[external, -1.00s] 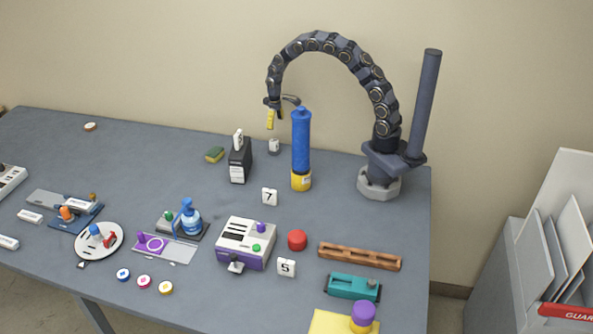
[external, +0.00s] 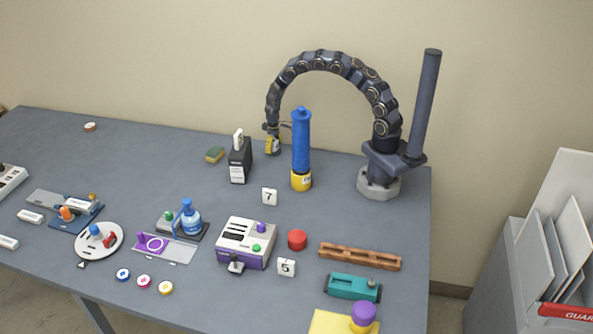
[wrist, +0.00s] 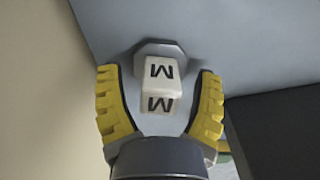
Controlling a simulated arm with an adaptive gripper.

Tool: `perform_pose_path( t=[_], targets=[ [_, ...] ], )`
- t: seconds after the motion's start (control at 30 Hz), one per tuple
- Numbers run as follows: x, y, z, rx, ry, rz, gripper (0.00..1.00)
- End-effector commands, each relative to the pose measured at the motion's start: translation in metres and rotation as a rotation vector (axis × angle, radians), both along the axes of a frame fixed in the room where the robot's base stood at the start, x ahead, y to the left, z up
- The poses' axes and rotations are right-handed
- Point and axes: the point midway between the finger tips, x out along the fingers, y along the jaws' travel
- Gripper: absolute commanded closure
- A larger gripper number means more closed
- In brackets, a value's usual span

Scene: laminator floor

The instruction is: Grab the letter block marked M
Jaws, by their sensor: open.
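The letter block marked M (wrist: 160,78) is white with a black M on two visible faces. In the wrist view it sits between the two yellow fingers of my gripper (wrist: 160,100). The fingers stand apart with a gap on each side of the block. In the external view my gripper (external: 272,146) is low over the back of the table, left of the blue cylinder. The block is hidden behind the gripper there.
A blue cylinder with a yellow base (external: 301,150) stands close right of my gripper. A black box (external: 240,165) stands close left, with a sponge (external: 215,154) beyond it. A block marked 7 (external: 269,197) lies in front.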

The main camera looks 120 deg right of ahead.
Motion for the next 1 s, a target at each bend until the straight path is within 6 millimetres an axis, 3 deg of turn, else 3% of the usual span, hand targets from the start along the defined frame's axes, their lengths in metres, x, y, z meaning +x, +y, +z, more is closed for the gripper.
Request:
perform_pose_path(
  t=[0.1,0.27,0.77,1.0],
  targets=[
    [0.000,0.000,0.000,0.000,0.000,0.000,0.34],
    [0.000,0.000,0.000,0.001,0.001,0.000,1.00],
    [0.000,0.000,0.002,0.002,0.001,0.000,1.00],
    [0.001,0.001,0.025,0.001,0.001,0.000,1.00]
  ],
)
